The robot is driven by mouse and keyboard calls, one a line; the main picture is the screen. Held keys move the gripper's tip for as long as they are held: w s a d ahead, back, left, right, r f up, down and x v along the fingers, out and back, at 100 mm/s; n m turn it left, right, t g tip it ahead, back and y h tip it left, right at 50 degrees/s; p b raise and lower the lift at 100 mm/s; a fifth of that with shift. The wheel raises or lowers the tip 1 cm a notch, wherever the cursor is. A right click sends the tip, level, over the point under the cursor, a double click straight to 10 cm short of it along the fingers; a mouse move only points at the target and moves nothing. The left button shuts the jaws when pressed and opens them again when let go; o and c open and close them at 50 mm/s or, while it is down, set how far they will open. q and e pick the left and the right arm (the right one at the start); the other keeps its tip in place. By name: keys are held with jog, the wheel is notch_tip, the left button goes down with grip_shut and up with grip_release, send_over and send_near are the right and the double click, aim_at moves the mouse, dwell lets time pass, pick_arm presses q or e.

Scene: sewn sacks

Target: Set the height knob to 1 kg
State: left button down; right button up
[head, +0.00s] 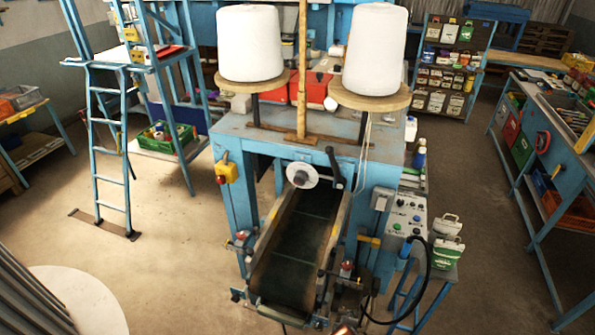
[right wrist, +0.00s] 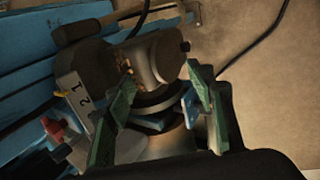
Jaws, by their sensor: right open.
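In the right wrist view my right gripper (right wrist: 162,76) is open, its two green fingers spread on either side of a dark rounded knob with a worn metal side (right wrist: 158,60). I cannot tell whether either finger touches it. A pale plate (right wrist: 74,94) with the marks 1 and 2 sits just left of the knob; no pointer setting can be read. In the head view the machine's conveyor (head: 292,250) runs toward me, with dark fittings (head: 350,292) at its lower right. My grippers cannot be made out there.
Two white thread cones (head: 249,42) stand on the blue machine. A control panel (head: 405,218) and small sacks (head: 446,250) are right of the conveyor. A black cable (head: 428,270) loops beside it. A blue ladder (head: 112,150) stands left; the floor between is clear.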

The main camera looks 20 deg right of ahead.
jog(key=w+r+n+t+h+p, duration=0.1)
jog(key=w+r, duration=0.2)
jog(key=r, duration=0.6)
jog(key=w+r+n+t+h+p, duration=0.1)
jog(key=w+r+p, duration=0.15)
jog(key=r, duration=0.55)
jog(key=n+t+h+p, duration=0.1)
jog(key=n+t+h, duration=0.5)
jog(key=n, duration=1)
send_near(299, 182)
jog(key=w+d+t+y, duration=0.1)
jog(key=d, duration=0.1)
jog(key=p+x, duration=0.1)
jog(key=x, duration=0.5)
jog(key=shift+w+a+r+p, duration=0.15)
jog(key=shift+a+p, duration=0.05)
jog(key=shift+p, duration=0.2)
pick_arm(q)
notch_tip(299, 182, up, 8)
jog(key=w, duration=0.2)
jog(key=shift+d+f, duration=0.2)
jog(key=shift+f, duration=0.05)
pick_arm(e)
jog(key=shift+w+d, duration=0.35)
pick_arm(q)
jog(key=shift+w, duration=0.1)
pick_arm(e)
jog(key=c, duration=1.2)
jog(key=shift+o, duration=0.2)
